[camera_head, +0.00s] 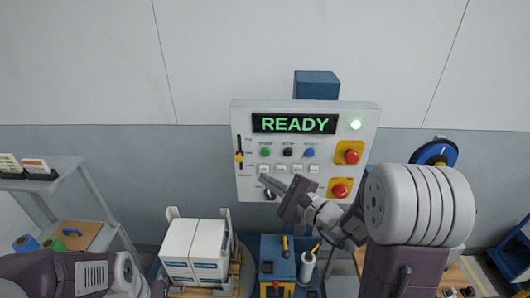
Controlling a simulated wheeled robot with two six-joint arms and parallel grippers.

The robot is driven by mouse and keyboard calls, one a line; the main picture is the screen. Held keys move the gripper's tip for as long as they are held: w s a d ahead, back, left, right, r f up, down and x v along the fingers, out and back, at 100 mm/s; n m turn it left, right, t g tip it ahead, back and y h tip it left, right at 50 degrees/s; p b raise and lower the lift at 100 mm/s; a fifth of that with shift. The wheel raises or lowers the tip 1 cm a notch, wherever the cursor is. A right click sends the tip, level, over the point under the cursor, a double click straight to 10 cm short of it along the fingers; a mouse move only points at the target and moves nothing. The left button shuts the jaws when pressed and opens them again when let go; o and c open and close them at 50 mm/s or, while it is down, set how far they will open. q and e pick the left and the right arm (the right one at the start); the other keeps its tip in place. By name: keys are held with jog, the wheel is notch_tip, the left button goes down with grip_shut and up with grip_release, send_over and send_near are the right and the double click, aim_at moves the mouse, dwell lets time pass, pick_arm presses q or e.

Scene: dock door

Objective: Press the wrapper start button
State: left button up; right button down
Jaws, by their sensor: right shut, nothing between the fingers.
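The control panel (352,110) is a light grey box on the wall with a display (295,124) reading READY in green. Below the display sit a green button (265,152), a black button (288,152) and a blue button (309,153); their small labels are too blurred to read surely. My right gripper (267,180) is shut and empty, in front of the panel's lower left, below the green button in the picture. Whether it touches the panel cannot be told. My left arm shows at the lower left, but its fingers are not visible.
Two red mushroom buttons on yellow plates, the upper (351,156) and lower (340,190), sit at the panel's right. A yellow-handled lever (239,157) is at its left. White boxes (194,245) and a blue cabinet (270,247) stand below.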

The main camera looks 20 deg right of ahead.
aim_at(266, 152)
jog(key=shift+w+d+p, duration=0.4)
jog(key=shift+w+p, duration=0.05)
jog(key=shift+w, duration=0.9)
jog(key=shift+w+d+p, duration=0.45)
jog(key=shift+w, duration=0.95)
jog(key=shift+w+d+p, duration=0.4)
jog(key=shift+w+p, duration=0.05)
jog(key=shift+w, duration=0.9)
jog(key=shift+w+d+b, duration=0.1)
jog(key=shift+w+b, duration=0.3)
